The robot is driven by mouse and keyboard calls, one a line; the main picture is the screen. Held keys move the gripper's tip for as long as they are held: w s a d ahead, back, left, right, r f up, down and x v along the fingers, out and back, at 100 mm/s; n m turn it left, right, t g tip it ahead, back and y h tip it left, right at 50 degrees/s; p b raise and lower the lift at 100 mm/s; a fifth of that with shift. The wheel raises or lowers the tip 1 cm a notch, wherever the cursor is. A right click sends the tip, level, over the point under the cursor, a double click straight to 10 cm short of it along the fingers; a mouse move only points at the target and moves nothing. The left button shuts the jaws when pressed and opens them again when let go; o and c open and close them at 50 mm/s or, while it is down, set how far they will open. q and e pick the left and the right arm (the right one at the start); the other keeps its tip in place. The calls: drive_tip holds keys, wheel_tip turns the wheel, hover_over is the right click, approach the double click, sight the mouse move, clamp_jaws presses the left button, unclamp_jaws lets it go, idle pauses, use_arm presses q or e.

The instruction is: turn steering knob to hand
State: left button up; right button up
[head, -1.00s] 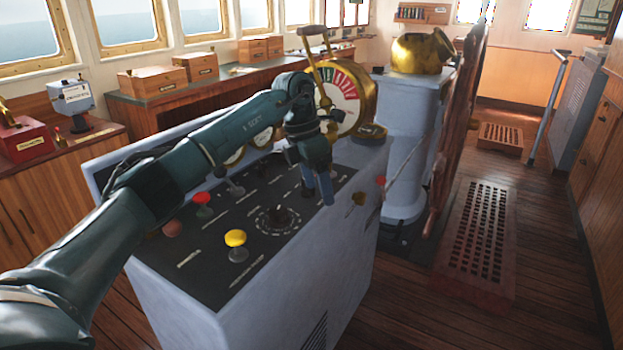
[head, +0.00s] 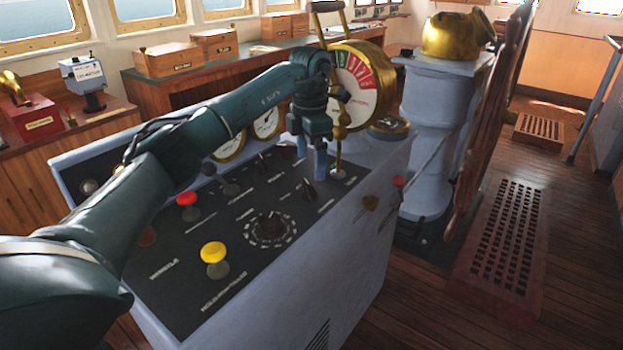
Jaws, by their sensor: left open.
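The grey console (head: 345,235) has a black top panel (head: 190,290) with several small black knobs. One black knob (head: 308,190) sits near the panel's right edge, just in front of my left gripper. A larger knob (head: 270,226) sits nearer, inside a ring of white marks. The labels are too small to read, so I cannot tell which knob is the steering knob. My left gripper (head: 311,162) is open and empty, its blue fingers pointing down over the panel's right part, apparently touching nothing. My right gripper is out of view.
A brass telegraph (head: 357,85) with an upright lever (head: 338,150) stands close behind my left gripper. A yellow button (head: 213,253) and a red button (head: 187,199) rise from the panel. A wooden wheel (head: 487,115) stands to the right.

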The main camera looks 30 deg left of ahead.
sight(311, 185)
use_arm(q)
wheel_tip(311, 185, down, 6)
drive_tip(key=shift+f, duration=0.1)
idle(0.4)
drive_tip(key=c, duration=1)
